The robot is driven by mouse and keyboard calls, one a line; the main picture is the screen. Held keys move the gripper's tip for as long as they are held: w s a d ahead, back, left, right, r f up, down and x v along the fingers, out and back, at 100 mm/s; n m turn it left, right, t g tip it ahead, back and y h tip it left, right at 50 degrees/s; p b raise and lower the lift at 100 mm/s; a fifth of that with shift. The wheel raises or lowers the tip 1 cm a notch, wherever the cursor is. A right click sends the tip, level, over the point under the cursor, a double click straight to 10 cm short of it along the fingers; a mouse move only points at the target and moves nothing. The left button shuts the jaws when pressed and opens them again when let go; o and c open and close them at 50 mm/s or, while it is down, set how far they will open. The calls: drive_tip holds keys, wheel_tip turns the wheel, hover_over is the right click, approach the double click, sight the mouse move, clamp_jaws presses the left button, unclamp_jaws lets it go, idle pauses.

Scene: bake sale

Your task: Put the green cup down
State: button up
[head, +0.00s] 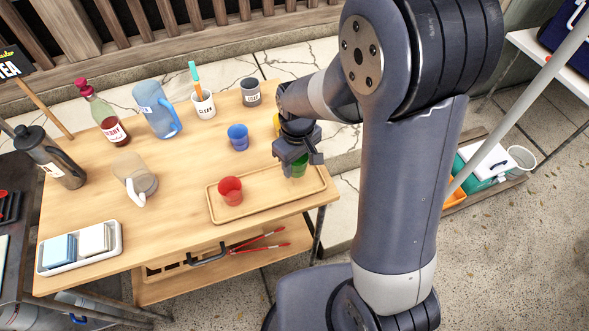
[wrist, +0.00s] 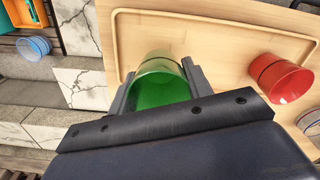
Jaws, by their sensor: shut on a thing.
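The green cup (head: 299,167) is at the right end of the wooden tray in the head view, partly hidden by my gripper (head: 298,158). In the wrist view the green cup (wrist: 160,82) sits between the two fingers of my gripper (wrist: 158,84), which is shut on it. I cannot tell whether the cup's base touches the tray. The wooden tray (head: 258,207) lies along the table's front right edge and also shows in the wrist view (wrist: 215,17). A red cup (head: 231,190) stands on the tray to the left; it also shows in the wrist view (wrist: 280,77).
A blue cup (head: 238,137) stands behind the tray. A white cup (head: 203,104) with utensils, a grey cup (head: 250,92) and a blue pitcher (head: 157,109) stand farther back. A glass jug (head: 134,176) is at left. The tray's middle, between the cups, is clear.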

sight(297, 170)
drive_tip(key=shift+f, duration=1.75)
drive_tip(key=shift+f, duration=0.25)
drive_tip(key=o, duration=1.1)
drive_tip(key=shift+r, duration=0.1)
drive_tip(key=shift+r, duration=0.1)
wheel_tip(297, 170, up, 12)
